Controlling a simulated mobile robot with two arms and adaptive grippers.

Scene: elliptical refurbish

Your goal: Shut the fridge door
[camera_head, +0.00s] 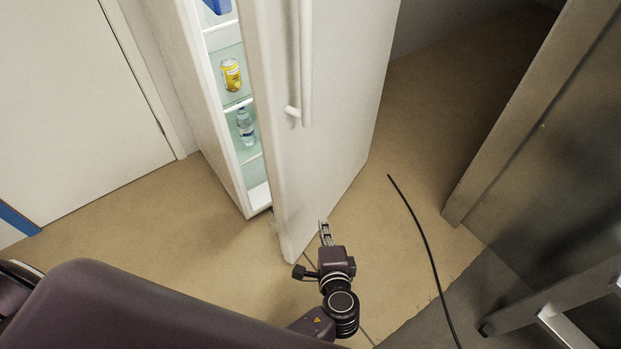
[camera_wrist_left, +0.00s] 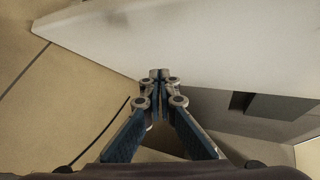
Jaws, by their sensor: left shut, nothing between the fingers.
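The white fridge door (camera_head: 325,110) stands partly open in the head view, with a gap on its left side showing the lit inside of the fridge. Its long white handle (camera_head: 305,65) is on the outer face. The fridge body (camera_head: 205,110) is behind it to the left. My left gripper (camera_head: 324,225) is shut and empty, low beside the door's outer face near its bottom edge. In the left wrist view, the shut fingertips (camera_wrist_left: 159,75) overlap the door's white surface (camera_wrist_left: 190,40); I cannot tell whether they touch it. My right gripper is not in view.
A yellow can (camera_head: 231,75) and a water bottle (camera_head: 246,127) stand on the fridge shelves. A black cable (camera_head: 424,240) lies on the floor to the right. A metal cabinet (camera_head: 560,130) and a metal frame (camera_head: 560,300) stand at the right. Floor between the door and cabinet is mostly clear.

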